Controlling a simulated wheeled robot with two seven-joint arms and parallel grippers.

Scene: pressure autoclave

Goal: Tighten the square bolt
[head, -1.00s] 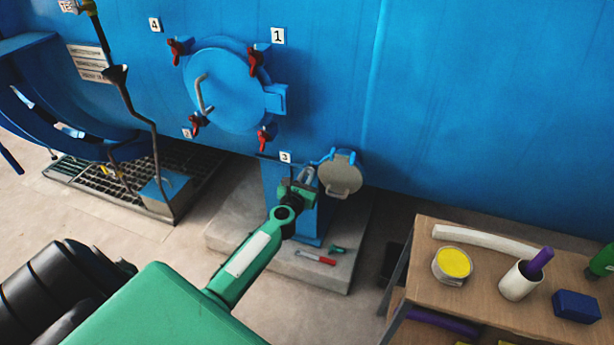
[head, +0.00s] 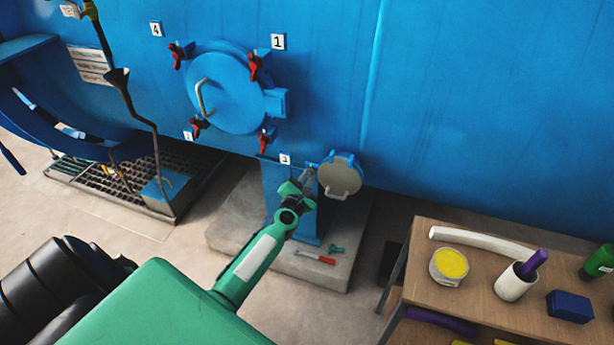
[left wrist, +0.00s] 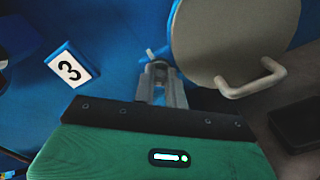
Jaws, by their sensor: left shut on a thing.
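My left gripper (head: 308,178) is at the top of the blue pedestal, just left of the open round grey cover (head: 340,175). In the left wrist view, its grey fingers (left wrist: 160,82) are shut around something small. A short pale stub (left wrist: 150,54), which looks like part of the square bolt, shows just beyond the fingertips. The fingers hide most of the bolt, so its head and seating cannot be seen. The cover (left wrist: 222,45) with its pale handle (left wrist: 252,80) is close on the right. My right gripper is not in view.
The blue vessel door (head: 228,95) with red clamps is above left. A red-handled tool (head: 315,257) and a small green piece (head: 336,248) lie on the concrete plinth (head: 235,225). A wooden bench (head: 465,300) with several items stands at right.

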